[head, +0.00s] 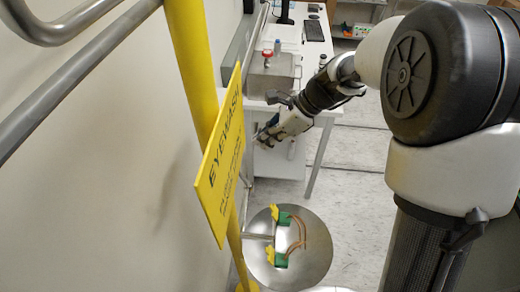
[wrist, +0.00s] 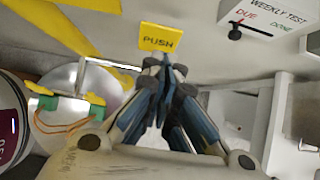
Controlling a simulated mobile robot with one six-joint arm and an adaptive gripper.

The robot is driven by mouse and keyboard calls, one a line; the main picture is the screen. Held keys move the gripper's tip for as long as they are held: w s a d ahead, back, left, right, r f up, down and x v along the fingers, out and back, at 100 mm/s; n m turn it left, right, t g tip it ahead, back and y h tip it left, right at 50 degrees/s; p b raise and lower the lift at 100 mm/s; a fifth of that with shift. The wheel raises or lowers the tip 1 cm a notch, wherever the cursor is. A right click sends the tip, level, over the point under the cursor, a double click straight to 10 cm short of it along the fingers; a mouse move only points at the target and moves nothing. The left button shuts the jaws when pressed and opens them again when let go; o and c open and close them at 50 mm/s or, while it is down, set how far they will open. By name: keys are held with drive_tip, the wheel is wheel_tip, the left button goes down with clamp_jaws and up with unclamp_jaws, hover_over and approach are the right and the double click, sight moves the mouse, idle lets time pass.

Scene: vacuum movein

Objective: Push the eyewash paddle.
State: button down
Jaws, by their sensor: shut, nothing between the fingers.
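The eyewash paddle (wrist: 160,37) is a yellow plate marked PUSH, at the top middle of the wrist view. I cannot make it out in the head view, where the yellow EYEWASH sign (head: 221,160) stands in front. My gripper (wrist: 168,72) is shut and empty, with its tips just below the paddle's lower edge in the wrist view. Whether they touch it I cannot tell. In the head view my gripper (head: 262,137) is just right of the sign. The steel eyewash bowl (head: 312,250) with green and yellow nozzles is below it.
A yellow post (head: 190,55) and grey rails (head: 85,75) stand along the wall at the left. A WEEKLY TEST board (wrist: 262,22) is on the wall. Floor right of the bowl is clear.

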drive_tip(key=shift+v, duration=1.1)
drive_tip(key=shift+a+r, duration=0.1)
drive_tip(key=shift+a, duration=0.05)
drive_tip(key=s+d+f+n+t+h+b, duration=0.1)
drive_tip(key=s+d+f+n+h+b, duration=0.1)
drive_tip(key=s+d+n+b, duration=0.3)
drive_tip(key=s+d+f+n+t+h+b, duration=0.2)
drive_tip(key=s+d+n+b, duration=0.4)
drive_tip(key=s, duration=0.5)
drive_tip(key=s+d+f+n+t+h+b, duration=0.1)
drive_tip(key=s+d+f+n+h+b, duration=0.2)
drive_tip(key=s+n, duration=0.4)
drive_tip(key=s+d+f+b, duration=0.1)
drive_tip(key=d+b, duration=0.1)
drive_tip(key=shift+s+d+f+b, duration=0.25)
drive_tip(key=shift+s+f+b, duration=0.1)
drive_tip(key=shift+s+b, duration=0.05)
